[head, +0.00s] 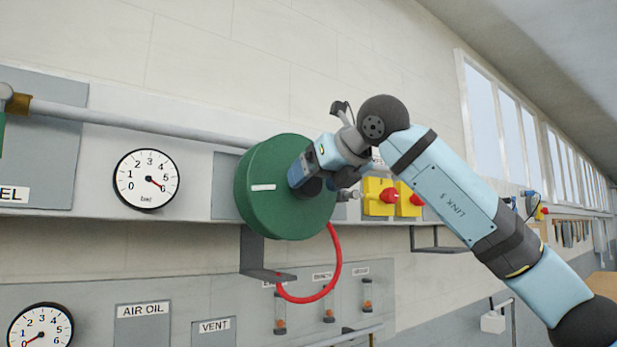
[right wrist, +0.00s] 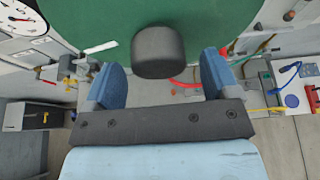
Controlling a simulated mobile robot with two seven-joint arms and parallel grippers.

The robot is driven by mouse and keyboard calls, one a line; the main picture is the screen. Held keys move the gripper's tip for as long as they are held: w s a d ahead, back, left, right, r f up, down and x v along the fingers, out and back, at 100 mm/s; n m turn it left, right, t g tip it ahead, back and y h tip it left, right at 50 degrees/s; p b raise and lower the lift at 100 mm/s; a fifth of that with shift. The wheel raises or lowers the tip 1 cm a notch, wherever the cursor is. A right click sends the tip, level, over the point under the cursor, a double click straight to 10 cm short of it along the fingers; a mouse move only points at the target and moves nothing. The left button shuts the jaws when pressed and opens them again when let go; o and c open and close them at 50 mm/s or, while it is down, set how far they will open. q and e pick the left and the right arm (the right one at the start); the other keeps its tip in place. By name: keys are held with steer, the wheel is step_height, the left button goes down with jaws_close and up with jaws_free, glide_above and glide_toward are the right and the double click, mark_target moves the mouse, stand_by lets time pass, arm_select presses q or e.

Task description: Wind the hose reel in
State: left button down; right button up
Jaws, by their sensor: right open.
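The hose reel (head: 262,212) is a green drum mounted on the wall panel, with a white mark on its face. A red hose (head: 338,262) hangs from it in a short loop. A dark round knob (head: 311,188) stands out from the drum's face; the knob also shows in the right wrist view (right wrist: 158,52). My right gripper (head: 303,174) is at the drum's face by the knob. Its blue fingers are open, one on each side of the knob in the right wrist view, with gaps visible. My left gripper is not in view.
A pressure gauge (head: 147,179) is left of the reel. Yellow boxes with red switches (head: 379,197) sit close on the right. A dark bracket (head: 254,256) is below the reel, and a grey pipe (head: 140,121) runs along the wall.

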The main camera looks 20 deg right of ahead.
steer(key=shift+x, duration=1)
steer(key=shift+w+a+f+p, duration=0.15)
steer(key=shift+w+a+p, duration=0.05)
steer(key=shift+w+p, duration=0.15)
steer(key=shift+c, duration=0.4)
